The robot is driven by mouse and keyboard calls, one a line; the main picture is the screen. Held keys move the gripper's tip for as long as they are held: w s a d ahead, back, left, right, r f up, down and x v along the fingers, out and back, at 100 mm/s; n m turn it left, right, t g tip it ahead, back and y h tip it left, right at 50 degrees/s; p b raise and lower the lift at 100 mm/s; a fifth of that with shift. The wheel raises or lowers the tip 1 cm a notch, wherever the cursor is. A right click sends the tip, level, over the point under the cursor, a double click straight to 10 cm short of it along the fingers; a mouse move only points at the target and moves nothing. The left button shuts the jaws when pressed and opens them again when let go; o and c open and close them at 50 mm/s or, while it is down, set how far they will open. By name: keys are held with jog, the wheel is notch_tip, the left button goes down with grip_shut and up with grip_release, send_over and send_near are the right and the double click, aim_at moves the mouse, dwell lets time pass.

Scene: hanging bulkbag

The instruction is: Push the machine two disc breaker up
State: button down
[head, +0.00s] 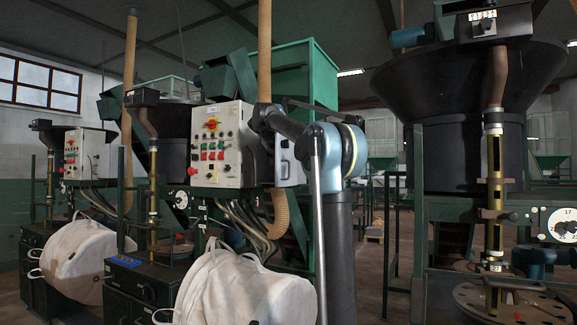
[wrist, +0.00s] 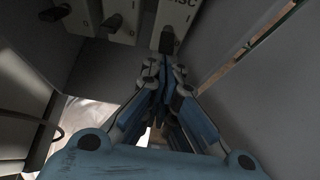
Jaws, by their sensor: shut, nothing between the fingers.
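The disc breaker (wrist: 176,14) is a pale module at the top of the wrist view, with lettering ending in "SC" partly cut off. Its dark toggle (wrist: 168,38) sticks out low on the module. My gripper (wrist: 165,68) is shut and empty, with its fingertips just below this toggle in the picture. I cannot tell whether they touch it. In the head view my arm reaches to the right side of the middle control box (head: 222,145), and my fingers are hidden there. The breakers are not visible in the head view.
Two neighbouring breakers (wrist: 120,22) with dark toggles sit left of the disc breaker. Grey enclosure walls (wrist: 262,95) close in on both sides of my fingers. Cables (head: 245,220) and a white bulk bag (head: 245,290) are below the control box.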

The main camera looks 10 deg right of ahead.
jog(key=shift+a+r, duration=0.1)
jog(key=shift+r, duration=0.35)
jog(key=shift+w+r, duration=0.15)
jog(key=shift+r, duration=0.55)
notch_tip(320, 180, down, 4)
jog(key=s+a, duration=0.1)
jog(key=s, duration=0.1)
jog(key=s+a+r, duration=0.4)
jog(key=s+r, duration=0.1)
jog(key=r, duration=0.2)
dwell(0.5)
